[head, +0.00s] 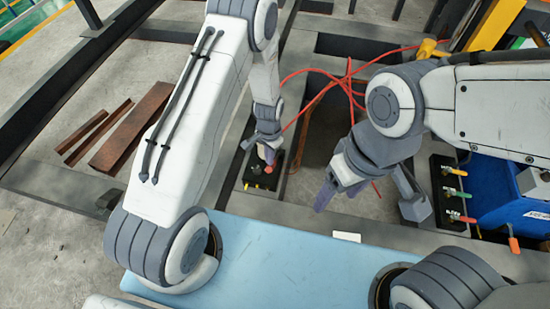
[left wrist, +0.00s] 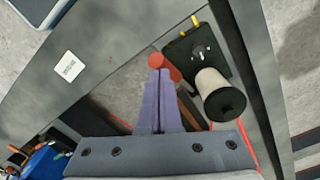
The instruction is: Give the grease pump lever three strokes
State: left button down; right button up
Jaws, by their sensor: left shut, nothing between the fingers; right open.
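The grease pump is a black block (left wrist: 192,48) with a pale, black-ended cylinder (left wrist: 210,85); its block also shows in the head view (head: 262,176). A red ball knob (left wrist: 155,60), seemingly the lever's end, appears at my left fingertips, with more red just behind it. The rest of the lever is hidden. My left gripper (head: 266,146) is over the pump. In the left wrist view its purple fingers (left wrist: 160,75) are shut together with nothing between them; whether they touch the knob I cannot tell. My right gripper (head: 338,186) is open and empty, right of the pump.
Red hoses (head: 330,82) run above the dark opening between the grey beams. A valve block with coloured handles (head: 453,190) and a blue bin (head: 495,190) are at the right. Rusty bars (head: 130,130) lie on the floor at left. A light-blue surface (head: 290,260) is in front.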

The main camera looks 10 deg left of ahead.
pick_arm(q)
jog(key=shift+f, duration=0.1)
jog(key=shift+s+f, duration=0.45)
jog(key=shift+s, duration=0.05)
dwell(0.3)
jog(key=shift+s+f+b, duration=0.45)
jog(key=shift+f, duration=0.05)
jog(key=shift+s+f+b, duration=0.3)
jog(key=shift+s+f, duration=0.15)
jog(key=shift+f, duration=0.1)
jog(key=shift+s+f+b, duration=0.35)
jog(key=shift+s+f, duration=0.1)
jog(key=shift+f, duration=0.2)
